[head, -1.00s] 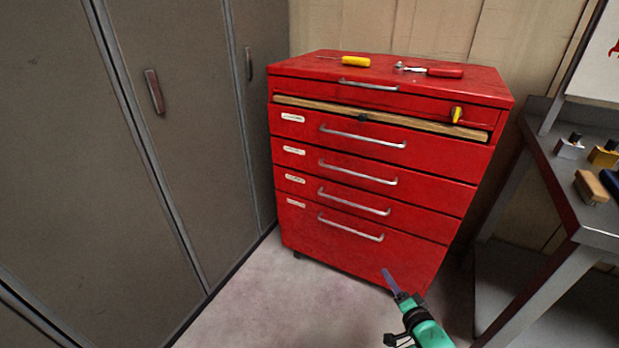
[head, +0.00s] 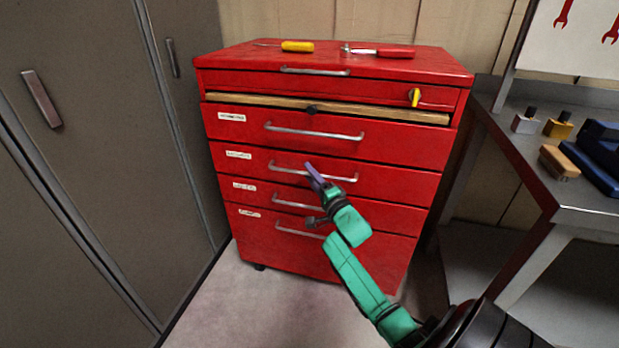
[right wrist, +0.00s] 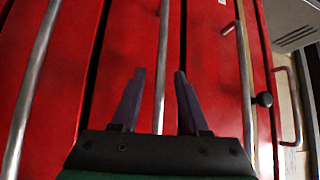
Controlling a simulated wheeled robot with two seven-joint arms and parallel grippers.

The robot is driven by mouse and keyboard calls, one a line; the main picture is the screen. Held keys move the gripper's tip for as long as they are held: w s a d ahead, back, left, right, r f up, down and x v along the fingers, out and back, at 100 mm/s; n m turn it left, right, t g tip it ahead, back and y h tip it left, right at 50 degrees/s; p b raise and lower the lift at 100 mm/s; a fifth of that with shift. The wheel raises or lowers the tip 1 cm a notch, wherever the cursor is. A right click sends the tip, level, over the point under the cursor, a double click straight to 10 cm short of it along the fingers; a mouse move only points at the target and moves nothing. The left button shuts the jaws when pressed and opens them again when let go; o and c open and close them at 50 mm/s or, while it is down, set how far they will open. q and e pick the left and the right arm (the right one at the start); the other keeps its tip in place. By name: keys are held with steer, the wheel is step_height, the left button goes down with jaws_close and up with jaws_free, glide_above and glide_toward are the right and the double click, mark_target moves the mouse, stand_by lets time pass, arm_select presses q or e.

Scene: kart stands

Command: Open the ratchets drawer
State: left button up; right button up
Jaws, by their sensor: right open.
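The red tool cabinet (head: 330,215) has several drawers, each with a silver bar handle and a small white label too blurred to read. All drawers look shut. My right gripper (head: 311,172) is in front of the second drawer's handle (head: 345,178), with its arm coming up from lower right. In the right wrist view, the open purple fingers (right wrist: 157,88) have that handle (right wrist: 162,50) lined up in the gap between them. I cannot tell whether they reach around it. The first drawer's handle (right wrist: 243,65) and third drawer's handle (right wrist: 30,90) lie either side. My left gripper is out of view.
A yellow-handled tool (head: 297,46) and a red-handled ratchet (head: 385,52) lie on the cabinet top. A yellow key-like piece (head: 415,97) sticks out at its upper right. Grey lockers (head: 95,200) stand left, a metal workbench (head: 535,175) right.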

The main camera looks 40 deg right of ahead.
steer(key=shift+w+d, duration=0.1)
steer(key=shift+w, duration=0.3)
jaws_close()
stand_by(1.2)
